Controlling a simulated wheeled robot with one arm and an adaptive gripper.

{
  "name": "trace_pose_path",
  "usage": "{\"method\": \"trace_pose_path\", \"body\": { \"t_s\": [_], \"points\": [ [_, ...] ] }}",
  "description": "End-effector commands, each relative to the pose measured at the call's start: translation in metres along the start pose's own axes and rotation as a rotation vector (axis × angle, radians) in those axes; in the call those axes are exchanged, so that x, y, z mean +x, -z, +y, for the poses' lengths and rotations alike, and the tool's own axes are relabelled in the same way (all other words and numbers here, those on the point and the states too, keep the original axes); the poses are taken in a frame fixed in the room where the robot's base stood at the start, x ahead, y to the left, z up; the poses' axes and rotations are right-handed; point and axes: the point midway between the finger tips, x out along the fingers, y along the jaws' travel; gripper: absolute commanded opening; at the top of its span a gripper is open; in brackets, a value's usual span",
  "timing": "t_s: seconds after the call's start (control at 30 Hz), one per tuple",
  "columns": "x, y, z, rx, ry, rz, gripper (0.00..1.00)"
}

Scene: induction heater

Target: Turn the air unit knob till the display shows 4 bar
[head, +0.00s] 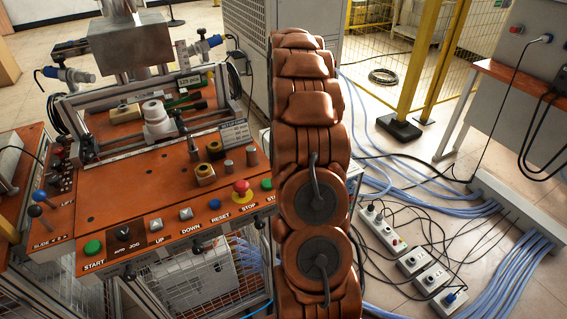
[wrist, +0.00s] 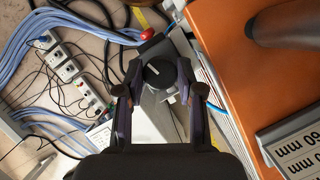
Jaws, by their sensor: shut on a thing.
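The air unit (wrist: 178,42) is a grey block in the wrist view, beside the orange table edge. Its round black knob (wrist: 159,72) has a pale mark on top. My gripper (wrist: 158,86) has its two dark fingers on either side of the knob and is shut on it. No display reading can be made out in the wrist view. In the head view my arm covers the area at the table's right end, so the air unit, knob and gripper are hidden there.
An orange worktable (head: 140,205) carries buttons, levers and a fixture. A red emergency stop (head: 241,188) sits near its front edge. Power strips (head: 383,228) and blue hoses (head: 520,275) lie on the floor to the right. A label plate (wrist: 292,152) shows close by at the wrist view's lower right.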

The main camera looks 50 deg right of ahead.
Motion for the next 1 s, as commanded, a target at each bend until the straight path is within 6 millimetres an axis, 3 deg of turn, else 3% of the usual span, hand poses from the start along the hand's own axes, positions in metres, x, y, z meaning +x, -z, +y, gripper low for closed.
{"method": "trace_pose_path", "body": {
  "t_s": [0.6,1.0],
  "points": [
    [0.0017,-0.0010,-0.0032,-0.513,-0.212,-0.002,0.02],
    [0.0024,-0.0022,-0.0035,-0.691,-0.283,-0.005,0.02]
  ]
}}
